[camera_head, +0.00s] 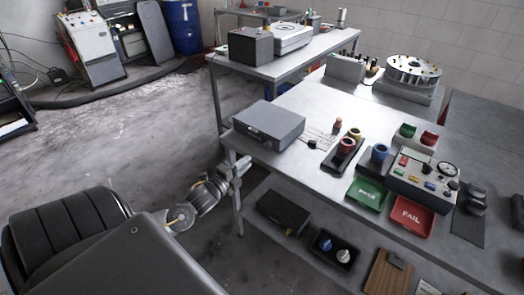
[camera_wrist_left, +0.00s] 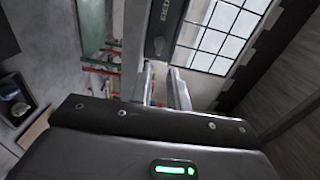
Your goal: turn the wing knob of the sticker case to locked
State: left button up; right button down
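A flat grey case (camera_head: 270,124), which looks like the sticker case, lies closed on the near left corner of the workbench. A small dark detail shows on its front side, but it is too small to tell a wing knob or its position. My left gripper (camera_head: 240,170) is below and left of the case, beside the bench's front edge, and apart from the case. In the left wrist view its two grey fingers (camera_wrist_left: 164,88) stand apart with nothing seen between them. My right gripper is not in view.
The workbench (camera_head: 300,165) carries cups, a green PASS tray (camera_head: 367,193), a red FAIL tray (camera_head: 410,214) and a control box (camera_head: 425,180). Open floor (camera_head: 120,140) lies left.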

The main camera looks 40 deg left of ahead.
aim_at(265, 147)
pick_arm(q)
jog(key=w+p, duration=0.1)
jog(key=w, duration=0.9)
jog(key=shift+a, duration=0.1)
grip_shut()
